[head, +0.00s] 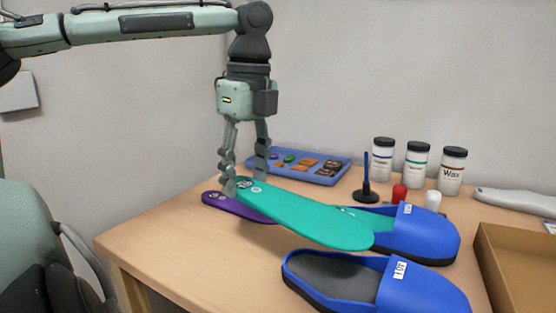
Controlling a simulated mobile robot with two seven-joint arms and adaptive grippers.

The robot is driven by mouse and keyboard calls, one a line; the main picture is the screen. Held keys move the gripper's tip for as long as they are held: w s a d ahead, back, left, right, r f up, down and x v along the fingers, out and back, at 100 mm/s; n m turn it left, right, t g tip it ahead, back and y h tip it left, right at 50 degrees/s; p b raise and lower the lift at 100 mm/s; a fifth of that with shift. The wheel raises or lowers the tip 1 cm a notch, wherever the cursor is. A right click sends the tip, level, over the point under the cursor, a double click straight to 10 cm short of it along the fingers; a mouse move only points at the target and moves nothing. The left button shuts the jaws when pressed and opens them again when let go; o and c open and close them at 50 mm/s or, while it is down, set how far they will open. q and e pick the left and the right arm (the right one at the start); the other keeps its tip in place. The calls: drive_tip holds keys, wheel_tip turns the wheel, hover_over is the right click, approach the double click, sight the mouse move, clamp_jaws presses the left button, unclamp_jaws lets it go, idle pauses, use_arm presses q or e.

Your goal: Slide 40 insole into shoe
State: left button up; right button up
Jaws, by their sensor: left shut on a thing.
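My left gripper (244,183) comes down from above and is shut on the left end of a teal insole (310,212). The insole is held above the table and slopes down to the right. Its right end overlaps the open side of the far blue shoe (425,232) in the picture; I cannot tell whether it is inside or above it. A second blue shoe (425,290) stands nearer, with a dark grey inside showing. Both shoes have white tags, too small to read surely. A purple insole (240,207) lies under the teal one, partly hidden. My right gripper is out of view.
A blue tray (340,177) with small pieces stands at the back. Behind the shoes are a dark brush-like tool on a stand (367,190), a red bottle (399,194) and several lidded jars (417,165). A brown box (510,265) is at the right. The table's (190,250) front left is clear.

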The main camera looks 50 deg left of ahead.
use_arm(q)
drive_tip(key=shift+w, duration=0.25)
drive_tip(key=shift+s+f, duration=0.25)
drive_tip(key=shift+f, duration=0.6)
drive_tip(key=shift+w+d+f, duration=0.1)
drive_tip(key=shift+d+f, duration=0.05)
drive_tip(key=shift+f, duration=1.15)
drive_tip(key=shift+w+d+f, duration=0.1)
drive_tip(key=shift+d+f, duration=0.05)
drive_tip(key=shift+f, duration=1.15)
drive_tip(key=shift+w+d+f, duration=0.1)
drive_tip(key=shift+w+d, duration=0.15)
drive_tip(key=shift+d, duration=0.85)
drive_tip(key=shift+w+d+f, duration=0.1)
drive_tip(key=shift+w+d, duration=0.2)
drive_tip(key=shift+d, duration=0.75)
drive_tip(key=shift+w+d+f, duration=0.1)
drive_tip(key=shift+w+d, duration=0.15)
drive_tip(key=shift+d, duration=0.85)
drive_tip(key=shift+w+d+f, duration=0.2)
drive_tip(key=shift+d, duration=0.65)
drive_tip(key=shift+w+d+f, duration=0.15)
drive_tip(key=shift+w+d, duration=0.1)
drive_tip(key=shift+d, duration=0.6)
drive_tip(key=shift+w+d+f, duration=0.2)
drive_tip(key=shift+d, duration=0.65)
drive_tip(key=o, duration=1)
drive_tip(key=shift+o, duration=0.2)
